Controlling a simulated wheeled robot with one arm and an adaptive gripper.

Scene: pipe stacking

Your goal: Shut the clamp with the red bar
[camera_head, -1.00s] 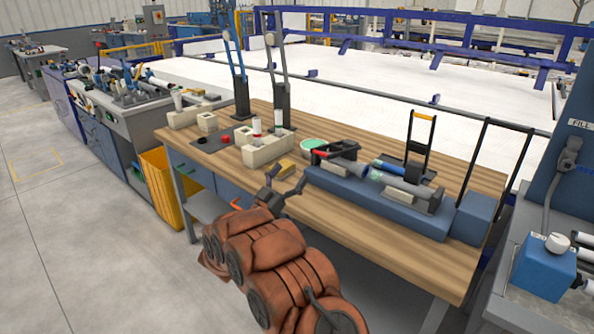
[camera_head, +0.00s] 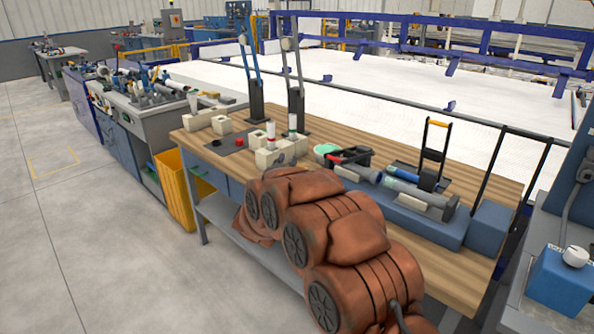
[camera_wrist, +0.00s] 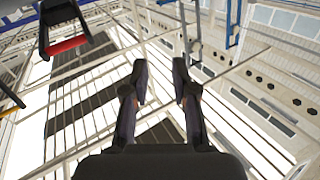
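A tall black frame (camera_head: 500,178) rises at the right end. Two levers on black posts (camera_head: 296,105) stand behind the white blocks (camera_head: 222,125). The wooden workbench (camera_head: 455,280) has bare surface along its front.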

